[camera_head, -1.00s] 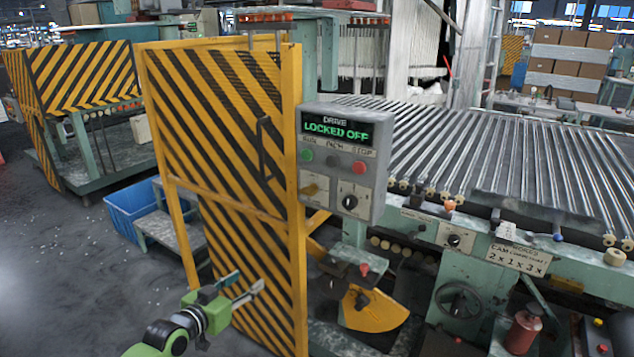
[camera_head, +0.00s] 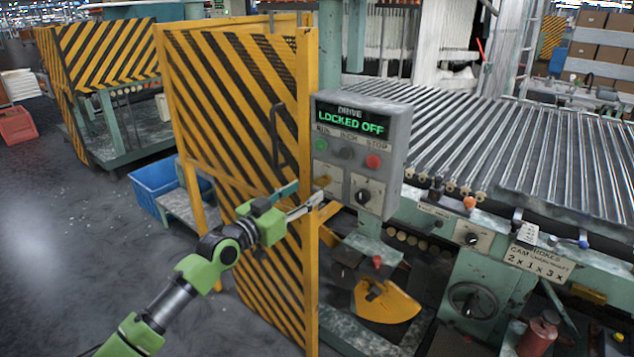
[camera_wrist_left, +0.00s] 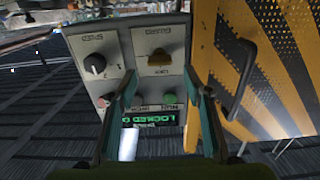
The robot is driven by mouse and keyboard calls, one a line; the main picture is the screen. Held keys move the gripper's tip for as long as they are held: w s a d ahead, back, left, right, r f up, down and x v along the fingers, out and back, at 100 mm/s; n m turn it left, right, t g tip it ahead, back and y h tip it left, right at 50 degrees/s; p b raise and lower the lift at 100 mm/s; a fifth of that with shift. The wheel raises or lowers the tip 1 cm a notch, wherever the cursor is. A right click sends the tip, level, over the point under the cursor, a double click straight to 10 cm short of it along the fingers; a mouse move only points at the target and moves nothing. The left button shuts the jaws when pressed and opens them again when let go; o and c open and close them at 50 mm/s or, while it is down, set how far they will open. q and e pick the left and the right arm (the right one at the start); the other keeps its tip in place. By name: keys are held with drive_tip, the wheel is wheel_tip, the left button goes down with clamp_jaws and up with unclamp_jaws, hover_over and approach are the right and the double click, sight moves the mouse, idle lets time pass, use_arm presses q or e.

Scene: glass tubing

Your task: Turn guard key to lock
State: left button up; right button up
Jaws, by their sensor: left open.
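The guard key (camera_head: 323,183) is a small brass-yellow key at the lower left of the grey drive box (camera_head: 398,150). It also shows in the left wrist view (camera_wrist_left: 157,58), upside down, on a plate marked GUARD. The box display (camera_head: 352,121) reads DRIVE LOCKED OFF in green. My left gripper (camera_head: 312,193) is open and empty, just in front of the box's lower left. In the left wrist view its fingers (camera_wrist_left: 161,78) are spread, with the key between and beyond the tips. I see no contact with it. My right gripper is not in view.
The striped yellow guard panel (camera_head: 235,125) with its dark handle (camera_head: 277,140) stands left of the box. A speed knob (camera_head: 363,196) sits right of the key. Rollers (camera_head: 490,150) fill the right. A blue bin (camera_head: 153,185) stands at left.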

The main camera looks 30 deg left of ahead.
sight(317, 184)
use_arm(q)
drive_tip(key=shift+w+d, duration=0.2)
drive_tip(key=shift+w, duration=2.75)
drive_tip(key=c, duration=1.1)
